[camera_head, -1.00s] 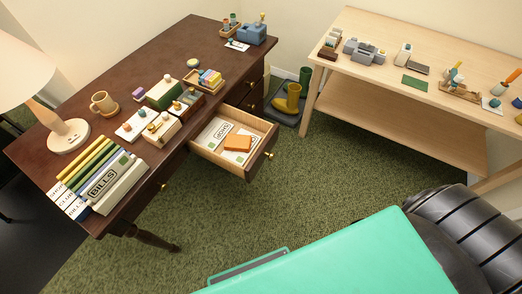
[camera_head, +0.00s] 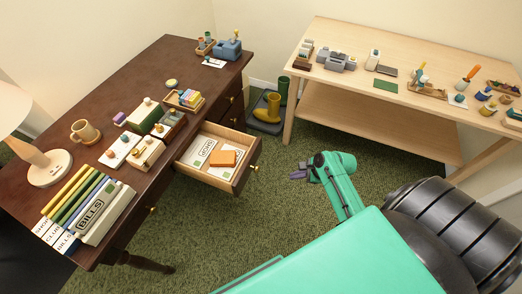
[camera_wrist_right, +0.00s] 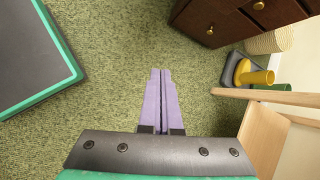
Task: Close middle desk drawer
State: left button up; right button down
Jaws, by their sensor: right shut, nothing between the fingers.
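The dark brown desk (camera_head: 140,72) stands on the left of the head view. Its middle drawer (camera_head: 208,179) is pulled out, showing a brass knob (camera_head: 255,168) on its front. Inside the drawer lie white papers (camera_head: 199,152) and an orange block (camera_head: 223,158). My right gripper (camera_head: 297,175) is to the right of the drawer front, apart from it, above the carpet. In the wrist view its purple fingers (camera_wrist_right: 160,100) are together and empty. The desk's drawer fronts and knobs (camera_wrist_right: 210,30) show at the top right there. My left gripper is out of view.
A light wood workbench (camera_head: 380,103) with tools stands at the back right. Green carpet (camera_head: 230,235) is clear before the drawer.

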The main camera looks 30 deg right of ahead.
notch_tip(320, 180, up, 13)
jog(key=w+a+m+t+y, duration=0.1)
jog(key=w+m+y, duration=0.1)
jog(key=w+m, duration=0.15)
jog(key=b, duration=0.1)
send_near(255, 154)
notch_tip(255, 154, down, 4)
jog(key=w+a, duration=0.2)
jog(key=shift+w+a+m, duration=0.2)
jog(key=shift+a+m, duration=0.1)
jog(key=shift+m, duration=0.05)
jog(key=shift+w+a, duration=0.15)
jog(key=shift+a, duration=0.05)
